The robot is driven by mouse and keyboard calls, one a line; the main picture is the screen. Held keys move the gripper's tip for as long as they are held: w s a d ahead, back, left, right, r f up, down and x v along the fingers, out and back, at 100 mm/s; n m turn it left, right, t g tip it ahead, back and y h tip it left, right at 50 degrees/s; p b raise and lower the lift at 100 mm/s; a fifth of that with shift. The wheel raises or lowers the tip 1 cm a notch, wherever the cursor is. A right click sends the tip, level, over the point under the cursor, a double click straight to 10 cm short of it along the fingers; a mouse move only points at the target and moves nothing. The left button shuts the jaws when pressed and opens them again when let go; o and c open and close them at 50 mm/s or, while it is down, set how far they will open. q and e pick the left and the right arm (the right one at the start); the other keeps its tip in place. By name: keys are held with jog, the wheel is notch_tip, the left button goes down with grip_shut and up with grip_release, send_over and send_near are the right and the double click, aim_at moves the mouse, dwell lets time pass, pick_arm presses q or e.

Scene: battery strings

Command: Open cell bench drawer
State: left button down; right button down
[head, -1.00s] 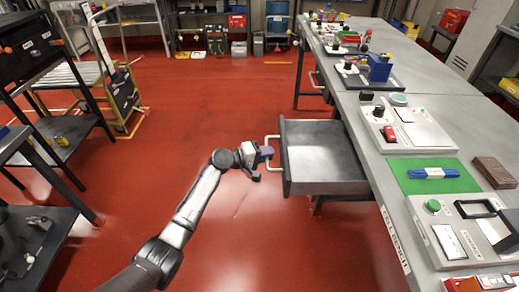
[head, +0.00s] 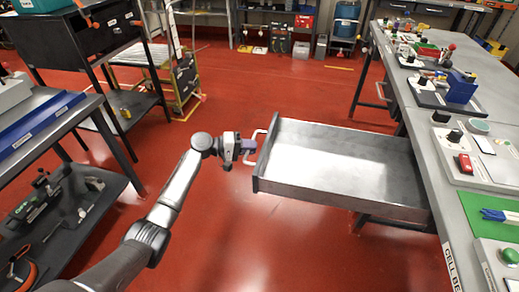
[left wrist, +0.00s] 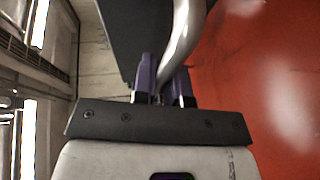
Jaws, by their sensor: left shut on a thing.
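The cell bench drawer (head: 340,165) is pulled far out from under the bench and looks empty inside. Its white bar handle (head: 259,133) is on the dark front panel. My left gripper (head: 249,146) is at the handle, shut on it. In the left wrist view the purple fingers (left wrist: 163,88) close around the pale handle bar (left wrist: 183,35), beside the dark drawer front (left wrist: 133,30). My right gripper is not in view.
The cell bench (head: 440,130) runs along the right with devices and a green mat (head: 487,218) on top. A dark shelf table (head: 50,130) stands at the left. A wheeled cart (head: 175,75) is behind. Red floor (head: 255,80) is open between.

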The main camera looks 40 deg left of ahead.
pick_arm(q)
jog(key=shift+s+a, duration=0.1)
jog(key=shift+a, duration=0.05)
jog(key=c, duration=1.2)
grip_release()
jog(key=p+v, duration=0.3)
jog(key=v, duration=1)
jog(key=shift+s+a+r+p, duration=0.1)
jog(key=shift+s+a+p, duration=0.2)
jog(key=shift+p, duration=0.05)
